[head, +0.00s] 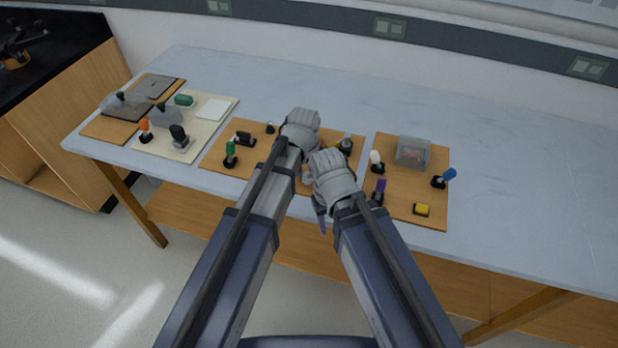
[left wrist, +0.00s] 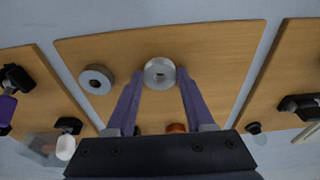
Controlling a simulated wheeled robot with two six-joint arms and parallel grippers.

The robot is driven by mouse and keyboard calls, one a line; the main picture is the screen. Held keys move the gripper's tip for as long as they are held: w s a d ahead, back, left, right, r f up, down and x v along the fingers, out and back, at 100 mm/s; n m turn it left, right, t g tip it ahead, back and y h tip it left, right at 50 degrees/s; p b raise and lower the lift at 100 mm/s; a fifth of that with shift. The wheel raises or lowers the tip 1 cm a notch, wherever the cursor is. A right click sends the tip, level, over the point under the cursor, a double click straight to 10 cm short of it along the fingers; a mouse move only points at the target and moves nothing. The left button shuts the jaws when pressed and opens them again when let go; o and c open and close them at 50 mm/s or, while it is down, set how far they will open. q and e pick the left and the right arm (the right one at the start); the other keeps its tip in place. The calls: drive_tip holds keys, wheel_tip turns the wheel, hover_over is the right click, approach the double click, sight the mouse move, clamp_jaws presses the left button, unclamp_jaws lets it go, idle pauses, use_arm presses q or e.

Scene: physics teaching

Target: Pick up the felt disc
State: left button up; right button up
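In the left wrist view a round, pale metallic-looking piece (left wrist: 160,73) stands on the middle wooden board (left wrist: 225,45). I cannot tell for sure which is the felt disc. My left gripper (left wrist: 161,75) is open, its two purple fingers at either side of the metallic piece; contact is unclear. In the head view my left gripper (head: 301,135) is above the middle board and its fingers are hidden. My right gripper (head: 320,195) is close beside it, its fingers mostly hidden.
The right board (head: 412,205) carries a clear box (head: 412,151), a yellow block (head: 421,209) and upright knobs. A green-handled piece (head: 230,153) is on the middle board's left. The cream board (head: 215,125) lies farther left. The table (head: 530,190) is bare at right.

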use_arm(q)
clamp_jaws()
idle(0.3)
wheel_tip(320, 180, up, 10)
drive_tip(key=p, duration=1)
use_arm(e)
wheel_tip(320, 180, up, 10)
use_arm(q)
drive_tip(key=shift+w, duration=0.1)
use_arm(e)
drive_tip(key=shift+w, duration=0.1)
